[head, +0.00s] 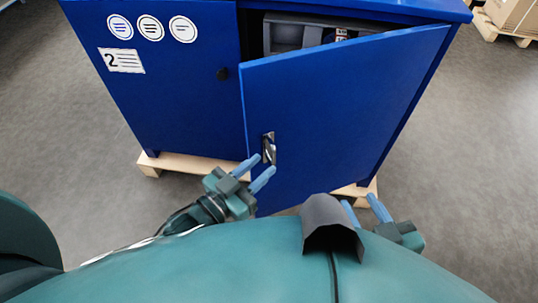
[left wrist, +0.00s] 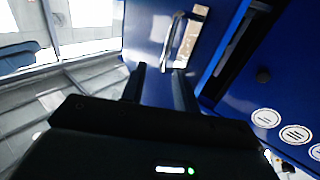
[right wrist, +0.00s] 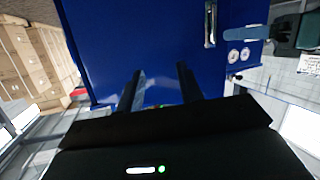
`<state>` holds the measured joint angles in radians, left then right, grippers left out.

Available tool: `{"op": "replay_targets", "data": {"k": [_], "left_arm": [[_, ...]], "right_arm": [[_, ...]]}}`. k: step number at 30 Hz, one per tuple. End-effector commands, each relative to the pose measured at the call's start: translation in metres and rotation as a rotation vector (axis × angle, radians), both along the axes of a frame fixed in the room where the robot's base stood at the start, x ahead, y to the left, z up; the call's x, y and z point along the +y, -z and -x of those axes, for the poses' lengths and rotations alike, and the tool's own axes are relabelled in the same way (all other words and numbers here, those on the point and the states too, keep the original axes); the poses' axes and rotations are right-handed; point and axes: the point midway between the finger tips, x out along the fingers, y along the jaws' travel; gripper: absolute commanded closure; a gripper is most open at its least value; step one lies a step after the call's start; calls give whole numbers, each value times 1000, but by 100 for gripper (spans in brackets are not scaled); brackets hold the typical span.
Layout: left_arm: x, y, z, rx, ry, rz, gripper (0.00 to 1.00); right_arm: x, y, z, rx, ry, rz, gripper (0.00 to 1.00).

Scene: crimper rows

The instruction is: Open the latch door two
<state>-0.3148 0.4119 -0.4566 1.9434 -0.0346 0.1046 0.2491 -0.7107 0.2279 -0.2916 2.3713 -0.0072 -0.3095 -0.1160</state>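A blue cabinet (head: 170,90) carries a label "2" on its left door panel. Its right door (head: 340,110) stands partly open, with its free edge swung out toward me. A metal latch handle (head: 269,148) sits near that free edge; it also shows in the left wrist view (left wrist: 186,38) and the right wrist view (right wrist: 210,24). My left gripper (head: 262,170) is open and empty, its fingertips close to the latch, just below it. My right gripper (head: 360,205) is open and empty, low in front of the door's lower part.
Inside the gap stands a grey bin (head: 292,32). A black round knob (head: 222,74) is on the left panel. The cabinet rests on a wooden pallet (head: 190,162). Boxes on a pallet (head: 510,18) are at the far right. Grey floor is free on both sides.

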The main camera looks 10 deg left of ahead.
Motion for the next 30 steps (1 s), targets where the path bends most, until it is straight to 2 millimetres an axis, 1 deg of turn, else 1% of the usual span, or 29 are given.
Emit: {"op": "replay_targets", "data": {"k": [1,6,15,17,19,20,22,23,25,27,30], "left_arm": [[5,-1,8,3,0,-2,70],[13,-1,21,0,1,0,70],[15,-1,23,-2,1,1,70],[16,0,23,0,0,4,74],[23,3,21,15,-10,21,80],[29,5,18,28,-17,38,83],[50,10,11,73,-43,103,88],[62,12,7,99,-56,141,91],[92,14,-3,171,-88,257,97],[122,10,-13,247,-112,394,100],[153,-2,-24,359,-119,599,100]], "right_arm": [[-1,-3,0,9,3,1,64],[-2,-3,1,32,6,2,64],[-2,0,2,44,7,1,64],[-1,3,4,50,10,-1,64],[-1,4,2,36,8,-4,64],[0,5,0,24,6,-6,64],[1,6,-5,-20,-1,-14,64],[2,6,-8,-47,-5,-20,64],[5,4,-15,-120,-17,-35,64],[8,0,-21,-202,-32,-53,64],[12,-7,-27,-321,-54,-82,64]]}}
